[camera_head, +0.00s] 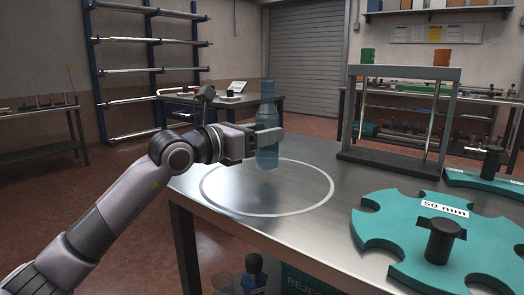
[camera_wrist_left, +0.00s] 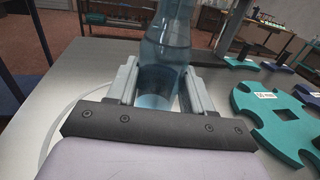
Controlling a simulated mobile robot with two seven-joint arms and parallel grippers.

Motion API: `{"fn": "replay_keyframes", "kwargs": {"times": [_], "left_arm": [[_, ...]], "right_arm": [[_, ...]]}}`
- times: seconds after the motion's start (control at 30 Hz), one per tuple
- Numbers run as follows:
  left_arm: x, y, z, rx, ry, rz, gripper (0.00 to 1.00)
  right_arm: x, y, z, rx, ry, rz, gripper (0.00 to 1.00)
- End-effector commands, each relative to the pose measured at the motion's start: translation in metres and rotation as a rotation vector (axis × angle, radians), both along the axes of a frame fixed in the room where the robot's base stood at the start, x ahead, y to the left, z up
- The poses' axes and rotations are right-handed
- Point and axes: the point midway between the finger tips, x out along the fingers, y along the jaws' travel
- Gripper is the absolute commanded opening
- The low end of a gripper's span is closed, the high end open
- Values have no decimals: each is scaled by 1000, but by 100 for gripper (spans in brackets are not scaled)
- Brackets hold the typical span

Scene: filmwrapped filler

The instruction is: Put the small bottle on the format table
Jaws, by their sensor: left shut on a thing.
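The small bottle (camera_head: 267,150) is clear blue and upright, with its neck and cap above my fingers. My left gripper (camera_head: 268,135) is shut around its body. In the head view the bottle shows over the white circle (camera_head: 204,196) marked on the metal format table (camera_head: 300,225). I cannot tell for certain whether its base touches the top. In the left wrist view the lower bottle (camera_wrist_left: 165,65) stands between the two fingers (camera_wrist_left: 160,88), and its cap is cut off. My right gripper is in neither view.
A teal star-shaped plate (camera_head: 400,225) labelled 50 mm, with a black knob (camera_head: 441,240), lies at the table's right. A grey frame (camera_head: 400,115) stands at the back. Below the table are a dark-capped bottle (camera_head: 253,272) and a bin marked REJECT (camera_head: 305,285).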

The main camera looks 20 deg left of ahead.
Motion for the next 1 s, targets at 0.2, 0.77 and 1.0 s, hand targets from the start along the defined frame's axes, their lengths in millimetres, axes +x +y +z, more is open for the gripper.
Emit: {"fn": "replay_keyframes", "kwargs": {"times": [0.2, 0.77, 1.0], "left_arm": [[0, 0, -31, 0, 2, 0, 17], [0, 0, -30, 0, 2, 0, 77], [-16, 11, -30, 0, 1, 1, 77]], "right_arm": [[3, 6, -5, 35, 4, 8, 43], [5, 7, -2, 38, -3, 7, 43], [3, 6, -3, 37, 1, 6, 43]]}}
